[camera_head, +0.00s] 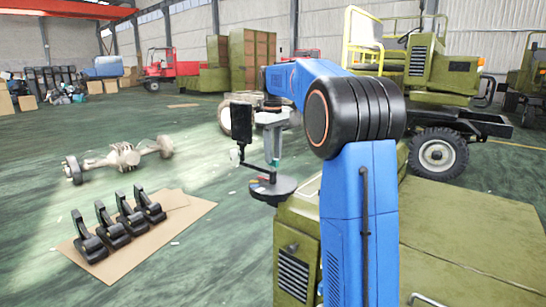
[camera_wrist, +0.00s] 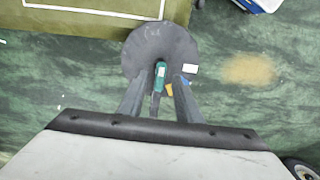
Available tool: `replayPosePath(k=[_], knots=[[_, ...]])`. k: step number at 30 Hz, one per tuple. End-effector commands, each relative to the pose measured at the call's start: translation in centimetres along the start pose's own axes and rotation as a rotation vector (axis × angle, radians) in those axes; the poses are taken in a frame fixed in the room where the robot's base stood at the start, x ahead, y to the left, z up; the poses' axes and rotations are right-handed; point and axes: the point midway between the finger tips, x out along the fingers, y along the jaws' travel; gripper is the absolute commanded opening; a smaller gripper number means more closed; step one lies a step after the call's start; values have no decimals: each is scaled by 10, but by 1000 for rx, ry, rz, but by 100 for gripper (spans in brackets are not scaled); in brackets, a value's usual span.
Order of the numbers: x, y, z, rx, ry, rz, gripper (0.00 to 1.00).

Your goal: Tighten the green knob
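A slim green piece (camera_wrist: 158,77), possibly the green knob, shows over a round dark disc (camera_wrist: 140,45) in the wrist view. In the head view a small teal-green spot (camera_head: 275,162) shows above the same disc (camera_head: 284,190). My gripper (camera_wrist: 161,80) points at the disc, with one grey finger on each side of the green piece. The fingers are apart, with gaps beside the green piece.
A yellow piece (camera_wrist: 169,89) and a small white piece (camera_wrist: 190,69) lie by the disc. A black box on a thin stand (camera_head: 241,122) is close left of my gripper. Black pedals (camera_head: 118,225) lie on cardboard at left. An olive vehicle body (camera_head: 470,235) is at right.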

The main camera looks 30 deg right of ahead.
Motion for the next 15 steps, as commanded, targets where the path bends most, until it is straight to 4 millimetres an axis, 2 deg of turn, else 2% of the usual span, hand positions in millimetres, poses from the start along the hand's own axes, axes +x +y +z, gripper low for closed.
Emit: replayPosePath(k=[6, 14, 15], knots=[[12, 0, 0, 0, 0, 0, 31], [12, 0, 0, 0, 0, 0, 31], [12, 0, 0, 0, 1, 0, 24]])
